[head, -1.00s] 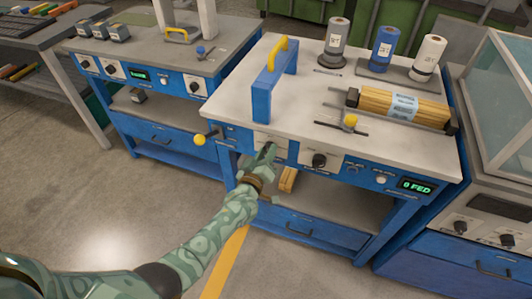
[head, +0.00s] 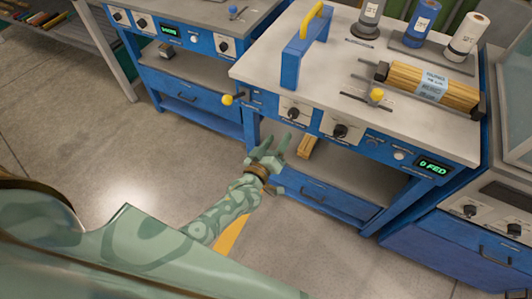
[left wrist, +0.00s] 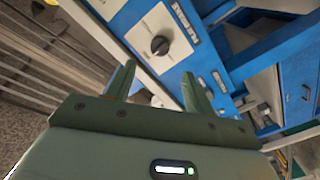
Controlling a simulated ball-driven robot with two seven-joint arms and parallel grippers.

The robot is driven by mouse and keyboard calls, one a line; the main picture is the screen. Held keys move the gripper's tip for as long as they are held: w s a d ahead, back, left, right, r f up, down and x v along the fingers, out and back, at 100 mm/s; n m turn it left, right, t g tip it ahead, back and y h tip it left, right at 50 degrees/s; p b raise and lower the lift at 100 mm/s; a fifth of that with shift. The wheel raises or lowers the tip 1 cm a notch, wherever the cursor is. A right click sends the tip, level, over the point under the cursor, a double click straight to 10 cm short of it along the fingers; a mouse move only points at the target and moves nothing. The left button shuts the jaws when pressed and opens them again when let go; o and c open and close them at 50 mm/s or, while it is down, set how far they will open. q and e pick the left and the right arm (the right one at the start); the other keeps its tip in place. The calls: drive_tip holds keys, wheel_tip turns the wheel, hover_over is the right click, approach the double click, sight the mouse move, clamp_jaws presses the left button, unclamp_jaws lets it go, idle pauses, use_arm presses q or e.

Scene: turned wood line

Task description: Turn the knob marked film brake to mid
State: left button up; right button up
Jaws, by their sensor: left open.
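Two black knobs sit on white plates on the blue front panel of the wrapping station: a left knob (head: 293,112) and a right knob (head: 340,130). Their labels are too small to read, so I cannot tell which is marked film brake. My left gripper (head: 273,147) is open and empty, below and in front of the left knob, apart from the panel. In the left wrist view a black knob (left wrist: 160,45) on its white plate lies beyond the spread fingertips (left wrist: 158,76). Its label is unreadable. My right gripper is not in view.
A yellow-ended lever (head: 228,99) sticks out left of the knobs. The display (head: 433,167) reads FED. A blue frame with a yellow handle (head: 312,30) and a wrapped wood bundle (head: 432,86) stand on top. An open shelf lies below the panel.

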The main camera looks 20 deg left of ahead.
use_arm(q)
drive_tip(key=s+p, duration=0.1)
drive_tip(key=s, duration=0.5)
drive_tip(key=shift+s, duration=0.4)
drive_tip(key=shift+a+f, duration=0.1)
drive_tip(key=shift+f, duration=0.05)
drive_tip(key=s+f+m+g+h, duration=0.1)
drive_tip(key=s+f+m+g, duration=0.35)
drive_tip(key=s+f, duration=0.5)
drive_tip(key=s+f+m+g, duration=0.4)
drive_tip(key=s+f+g, duration=0.15)
drive_tip(key=f, duration=0.65)
drive_tip(key=s+a+f+m+g, duration=0.1)
drive_tip(key=s+a+f+g, duration=0.1)
drive_tip(key=s, duration=0.8)
drive_tip(key=s+a+f+g+y, duration=0.1)
drive_tip(key=s+a+f+g, duration=0.1)
drive_tip(key=s, duration=0.8)
drive_tip(key=s+a+f+m+g, duration=0.1)
drive_tip(key=s+a+f+g, duration=0.2)
drive_tip(key=s, duration=0.7)
drive_tip(key=shift+f+m+g+y, duration=0.3)
drive_tip(key=shift+f+m+g, duration=0.1)
drive_tip(key=shift+f, duration=0.3)
